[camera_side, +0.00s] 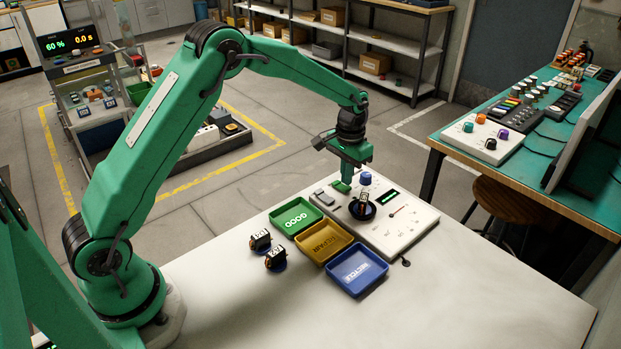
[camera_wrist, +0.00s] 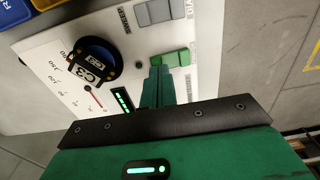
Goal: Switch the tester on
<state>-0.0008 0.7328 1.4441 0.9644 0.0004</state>
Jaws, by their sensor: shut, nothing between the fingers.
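The tester is a white panel (camera_side: 407,226) at the back of the pale bench, and it also shows in the wrist view (camera_wrist: 60,55). A green rocker switch (camera_wrist: 172,58) sits on it beside a grey switch (camera_wrist: 155,12). My gripper (camera_side: 346,180) is shut and empty, pointing down at the green switch. In the wrist view my fingertips (camera_wrist: 158,66) are right at the green switch; contact cannot be told. A servo marked C3 (camera_wrist: 90,70) sits in the tester's dark round socket. A lit green bar display (camera_wrist: 122,100) shows beside the socket.
Green (camera_side: 295,218), yellow (camera_side: 325,243) and blue (camera_side: 357,270) trays stand in front of the tester. Two dark servos (camera_side: 268,250) stand left of them. A blue knob (camera_side: 365,178) rises close behind my fingers. The bench front is clear.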

